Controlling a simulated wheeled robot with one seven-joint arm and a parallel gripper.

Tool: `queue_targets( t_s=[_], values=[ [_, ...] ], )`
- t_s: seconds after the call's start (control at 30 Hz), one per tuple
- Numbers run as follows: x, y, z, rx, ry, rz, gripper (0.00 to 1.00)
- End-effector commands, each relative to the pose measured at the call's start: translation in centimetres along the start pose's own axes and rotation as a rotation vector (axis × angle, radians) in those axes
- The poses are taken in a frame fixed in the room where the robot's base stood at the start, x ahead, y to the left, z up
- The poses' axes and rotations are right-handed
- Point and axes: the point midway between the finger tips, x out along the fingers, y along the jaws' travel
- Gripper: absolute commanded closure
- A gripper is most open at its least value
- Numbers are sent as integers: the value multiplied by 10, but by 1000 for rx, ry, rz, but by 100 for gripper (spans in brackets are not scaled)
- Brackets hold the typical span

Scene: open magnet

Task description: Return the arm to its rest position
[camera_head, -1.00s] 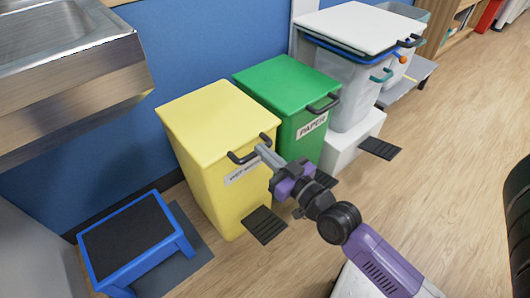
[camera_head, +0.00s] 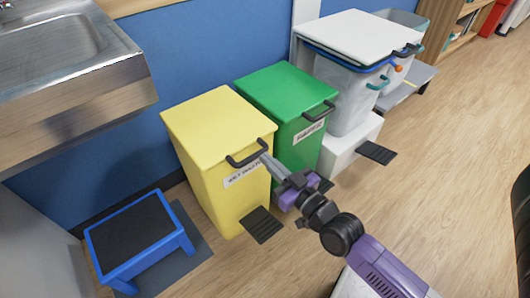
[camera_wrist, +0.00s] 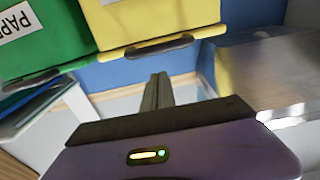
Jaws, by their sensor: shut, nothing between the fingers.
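My gripper (camera_head: 268,160) is at the end of my purple and black arm, in the middle of the head view. Its fingers are together and empty. Their tips overlap the front right edge of the yellow bin (camera_head: 212,128) near its dark handle, and I cannot tell whether they touch it. In the wrist view the shut fingers (camera_wrist: 158,92) point toward a blue wall, with the yellow bin's handle (camera_wrist: 160,46) just beyond them.
A green bin labelled PAPER (camera_head: 288,98) stands right of the yellow one. A white-lidded clear bin (camera_head: 350,85) is further right. A blue step stool (camera_head: 135,240) and a metal sink (camera_head: 70,80) are at left. Wooden floor (camera_head: 450,180) is clear at right.

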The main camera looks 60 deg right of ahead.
Motion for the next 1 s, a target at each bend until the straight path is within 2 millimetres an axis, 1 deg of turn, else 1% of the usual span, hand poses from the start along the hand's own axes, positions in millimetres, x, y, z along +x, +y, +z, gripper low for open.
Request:
queue_targets(
  t_s=[0.03, 0.1, 0.2, 0.33, 0.5, 0.8, 0.87, 0.9, 0.97, 1.0],
  values=[
    [-10, 0, 6, -3, -6, -1, 100],
    [-22, 0, 11, -2, -4, -1, 100],
    [-37, 1, 19, -2, -2, 0, 100],
    [-50, 1, 26, -1, 1, 1, 100],
    [-58, 1, 30, -1, 4, 1, 100],
    [-58, 0, 30, 12, 2, -1, 100],
    [-56, -7, 22, 12, 12, -18, 100],
    [-58, -15, 16, 12, 14, -37, 100],
    [-70, -30, 8, 1, 6, -73, 100],
    [-81, -39, 4, -6, -5, -96, 100]
  ],
)
